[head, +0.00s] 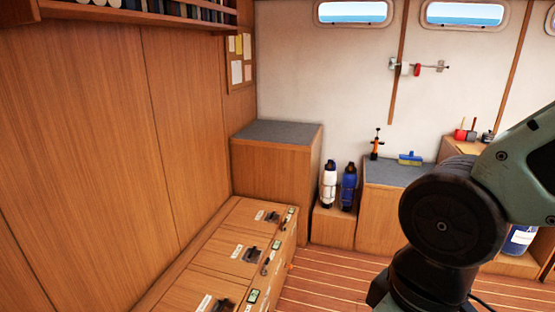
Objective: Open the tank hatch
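A low wooden bench runs along the left wall, with several hatch lids in its top. The far hatch lid (241,213), the middle hatch lid (222,254) and the near hatch lid (184,296) all lie flat and look shut. Each has a small white label and a dark latch: the far latch (272,217), the middle latch (251,254) and the near latch (223,306). The labels are too small to read, so I cannot tell which lid is the tank hatch. The near lid is cut by the bottom edge. My arm shows at right; my gripper is out of view.
A tall grey-topped cabinet (272,156) closes the bench's far end. A white bottle (329,184) and a blue bottle (348,186) stand on a low box beside it. The striped floor (325,280) right of the bench looks clear up to my arm.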

